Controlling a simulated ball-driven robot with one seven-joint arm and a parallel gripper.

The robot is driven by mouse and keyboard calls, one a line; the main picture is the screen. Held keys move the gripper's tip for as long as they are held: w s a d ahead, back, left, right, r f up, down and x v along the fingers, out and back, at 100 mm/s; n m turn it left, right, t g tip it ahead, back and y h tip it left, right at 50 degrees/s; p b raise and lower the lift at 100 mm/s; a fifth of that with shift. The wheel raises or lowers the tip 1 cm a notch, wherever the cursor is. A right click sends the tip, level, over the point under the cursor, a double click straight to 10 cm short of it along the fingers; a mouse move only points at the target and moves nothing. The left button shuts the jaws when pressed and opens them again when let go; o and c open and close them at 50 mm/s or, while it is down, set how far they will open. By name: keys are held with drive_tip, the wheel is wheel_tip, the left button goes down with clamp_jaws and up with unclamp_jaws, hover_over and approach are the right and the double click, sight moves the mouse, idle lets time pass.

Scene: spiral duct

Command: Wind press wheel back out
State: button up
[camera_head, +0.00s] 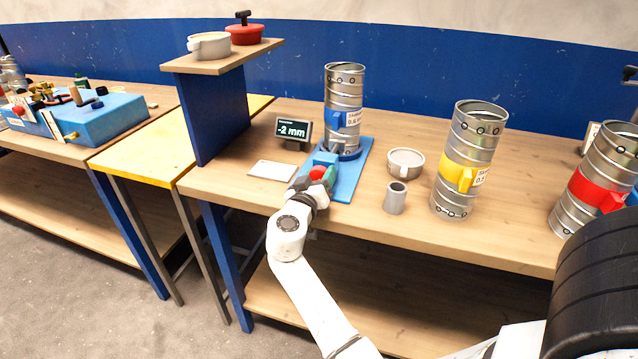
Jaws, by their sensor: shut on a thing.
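The blue press (350,184) stands on the wooden table, with a blue-banded spiral duct (344,90) upright at its back end. My arm reaches in from the front, and my gripper (314,184) is at the near end of the press. It is shut on the press wheel, of which a red part (317,173) shows; my gripper hides most of the rest. The small display (292,130) left of the duct reads "-2 mm".
A yellow-banded duct (467,160) and a red-banded duct (602,185) stand upright to the right. A small grey cylinder (395,198) and a round metal cap (405,162) stand near the press. A white card (272,171) lies left.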

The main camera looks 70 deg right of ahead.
drive_tip(key=n, duration=0.5)
drive_tip(key=shift+n+b, duration=0.3)
drive_tip(key=n+p, duration=0.1)
drive_tip(key=n, duration=0.5)
drive_tip(key=n+p, duration=0.3)
drive_tip(key=n, duration=0.3)
drive_tip(key=shift+n, duration=0.3)
drive_tip(key=n+p, duration=0.3)
drive_tip(key=n, duration=0.2)
drive_tip(key=shift+f+n, duration=0.1)
drive_tip(key=shift+n, duration=0.2)
drive_tip(key=o, duration=1)
drive_tip(key=shift+o, duration=0.2)
drive_tip(key=shift+a, duration=0.1)
drive_tip(key=a, duration=1)
drive_tip(key=shift+s+a+b, duration=0.35)
drive_tip(key=shift+s+b, duration=0.05)
drive_tip(key=shift+b, duration=0.05)
